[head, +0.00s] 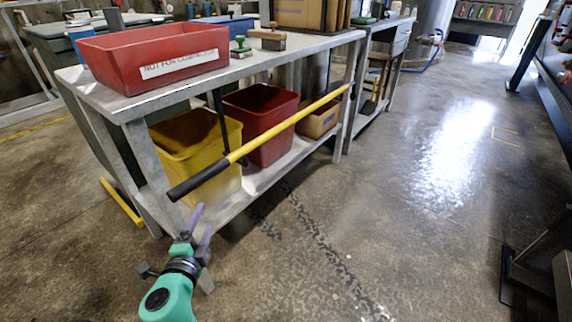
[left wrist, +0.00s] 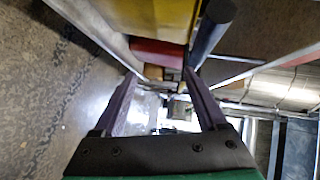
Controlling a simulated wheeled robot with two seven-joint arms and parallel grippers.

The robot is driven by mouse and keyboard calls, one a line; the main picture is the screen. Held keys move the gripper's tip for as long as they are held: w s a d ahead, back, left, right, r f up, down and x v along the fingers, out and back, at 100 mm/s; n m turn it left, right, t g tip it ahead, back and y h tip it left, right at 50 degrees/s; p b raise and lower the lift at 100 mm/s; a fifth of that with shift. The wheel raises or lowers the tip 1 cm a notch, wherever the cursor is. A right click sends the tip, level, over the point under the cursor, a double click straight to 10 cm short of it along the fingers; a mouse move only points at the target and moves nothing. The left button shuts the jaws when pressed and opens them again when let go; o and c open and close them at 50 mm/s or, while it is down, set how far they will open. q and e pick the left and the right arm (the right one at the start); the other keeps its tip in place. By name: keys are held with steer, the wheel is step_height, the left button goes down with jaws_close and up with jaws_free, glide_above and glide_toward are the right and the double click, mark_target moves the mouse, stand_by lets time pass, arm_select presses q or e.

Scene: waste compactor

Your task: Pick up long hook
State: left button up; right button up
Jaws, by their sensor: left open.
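The long hook (head: 262,145) is a yellow pole with a black grip at its near end. It lies slanted along the front of the metal workbench, below the top's edge, with the black grip toward me. My left gripper (head: 202,221) is open and empty, just below and in front of the black grip in the head view. In the left wrist view the open fingers (left wrist: 160,74) point forward, and a dark rod that looks like the hook's grip (left wrist: 212,32) shows beyond the right finger. Contact cannot be told. My right gripper is not in view.
The workbench (head: 262,61) carries a red tray (head: 150,50) and small stamp-like tools. Its lower shelf holds a yellow bin (head: 190,150), a dark red bin (head: 262,115) and a cardboard box (head: 318,121). Bench legs stand close to the gripper.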

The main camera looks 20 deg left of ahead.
arm_select(q)
steer(key=m+t+b, duration=0.1)
steer(key=t, duration=0.1)
glide_toward(209, 177)
steer(key=shift+m+y, duration=0.3)
steer(key=p+x, duration=0.1)
steer(key=x, duration=0.5)
steer(key=p+x, duration=0.2)
steer(key=x, duration=0.4)
steer(key=shift+w+f, duration=0.2)
steer(key=shift+w, duration=0.15)
steer(key=shift+r, duration=0.1)
jaws_close()
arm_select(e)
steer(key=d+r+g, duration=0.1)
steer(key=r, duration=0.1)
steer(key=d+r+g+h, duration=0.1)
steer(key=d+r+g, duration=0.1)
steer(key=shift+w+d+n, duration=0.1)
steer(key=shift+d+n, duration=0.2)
